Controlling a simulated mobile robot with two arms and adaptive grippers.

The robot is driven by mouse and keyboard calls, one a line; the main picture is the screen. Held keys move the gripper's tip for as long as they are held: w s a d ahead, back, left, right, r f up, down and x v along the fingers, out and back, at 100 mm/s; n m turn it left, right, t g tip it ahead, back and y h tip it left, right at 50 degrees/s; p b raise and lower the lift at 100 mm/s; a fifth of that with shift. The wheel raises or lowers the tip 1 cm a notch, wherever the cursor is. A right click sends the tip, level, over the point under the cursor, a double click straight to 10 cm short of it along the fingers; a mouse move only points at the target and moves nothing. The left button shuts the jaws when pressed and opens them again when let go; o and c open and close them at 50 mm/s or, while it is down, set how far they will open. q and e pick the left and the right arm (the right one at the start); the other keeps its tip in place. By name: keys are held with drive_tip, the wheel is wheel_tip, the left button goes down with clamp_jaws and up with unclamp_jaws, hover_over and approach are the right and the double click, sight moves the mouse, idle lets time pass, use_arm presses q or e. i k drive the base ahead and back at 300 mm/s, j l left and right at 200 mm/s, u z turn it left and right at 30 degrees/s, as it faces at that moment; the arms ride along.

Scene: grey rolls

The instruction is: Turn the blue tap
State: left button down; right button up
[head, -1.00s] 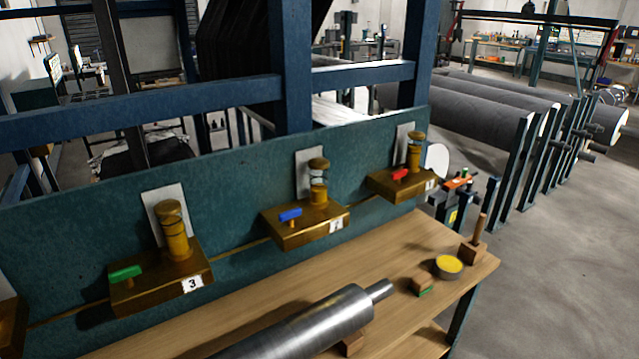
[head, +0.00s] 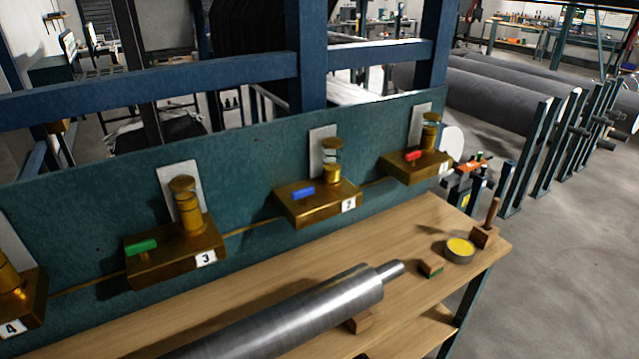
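The blue tap (head: 303,193) is a small blue handle on top of a brass block (head: 318,208) labelled 2, fixed to the green back panel above the bench. Its handle lies roughly crosswise, left to right in the picture. A brass and clear cylinder (head: 332,160) stands behind it on the same block. A green tap (head: 141,247) sits on block 3 to the left, and a red tap (head: 413,156) on a block to the right. Neither of my grippers shows in the head view.
A wooden bench (head: 255,290) runs below the taps. A long metal roller (head: 300,318) lies on it. A tin with yellow contents (head: 459,249), a brush (head: 432,265) and a wooden block with a peg (head: 485,234) stand at the right end.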

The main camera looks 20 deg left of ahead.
sight(301, 194)
drive_tip(key=l+u, duration=0.55)
drive_tip(key=u, duration=0.15)
drive_tip(key=l+u, duration=0.25)
drive_tip(key=u, duration=0.15)
